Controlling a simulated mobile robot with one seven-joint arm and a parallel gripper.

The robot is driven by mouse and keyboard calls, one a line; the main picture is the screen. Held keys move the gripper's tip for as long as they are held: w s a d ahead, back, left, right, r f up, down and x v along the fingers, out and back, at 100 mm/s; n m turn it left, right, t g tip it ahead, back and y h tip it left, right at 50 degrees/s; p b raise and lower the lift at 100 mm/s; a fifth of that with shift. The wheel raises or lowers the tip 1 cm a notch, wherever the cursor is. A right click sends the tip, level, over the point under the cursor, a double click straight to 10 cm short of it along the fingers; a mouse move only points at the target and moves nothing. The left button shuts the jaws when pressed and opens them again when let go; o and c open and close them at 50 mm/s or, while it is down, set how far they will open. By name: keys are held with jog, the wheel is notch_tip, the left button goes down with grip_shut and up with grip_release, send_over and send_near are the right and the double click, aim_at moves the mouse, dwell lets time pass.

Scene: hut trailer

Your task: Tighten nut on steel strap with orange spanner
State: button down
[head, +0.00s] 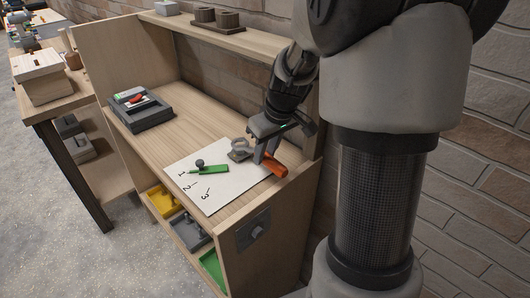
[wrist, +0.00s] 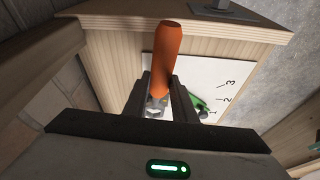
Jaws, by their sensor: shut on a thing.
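The orange spanner (head: 273,165) shows as an orange handle at the right edge of a white sheet on the bench. My gripper (head: 262,153) is shut on it from above. In the wrist view the orange handle (wrist: 166,55) points up the picture from between my fingers (wrist: 157,100), with grey metal showing between them. A dark grey plate with a round nut-like knob (head: 256,232), possibly the steel strap, is on the bench's end panel.
A green piece with a dark knob (head: 210,169) lies on the white numbered sheet (head: 220,196). A dark tray (head: 146,112) with small items stands farther back. Yellow, grey and green bins sit below the bench top. A side panel and a brick wall close off the right.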

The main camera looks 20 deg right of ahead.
jog(key=shift+f, duration=0.15)
jog(key=shift+f+b, duration=1)
jog(key=a+p, duration=0.1)
jog(key=a+m+p, duration=0.2)
jog(key=shift+s+r+h, duration=0.25)
jog(key=shift+r+h, duration=0.05)
jog(key=shift+a+m+h+p, duration=0.3)
jog(key=shift+a+m+p, duration=0.45)
jog(key=shift+m+p, duration=0.15)
jog(key=a+m+p, duration=0.2)
jog(key=w+a+m+h+p, duration=0.1)
jog(key=a+m, duration=0.1)
jog(key=shift+a+f+p, duration=0.1)
jog(key=shift+a+p, duration=0.1)
jog(key=shift+p, duration=0.15)
jog(key=shift+w+a+f+m+h+p, duration=0.2)
jog(key=shift+w+a+m+h+p, duration=0.35)
jog(key=shift+m, duration=0.55)
jog(key=shift+a, duration=0.1)
jog(key=shift+s+y+b, duration=0.15)
jog(key=shift+y+b, duration=0.1)
jog(key=shift+b, duration=0.05)
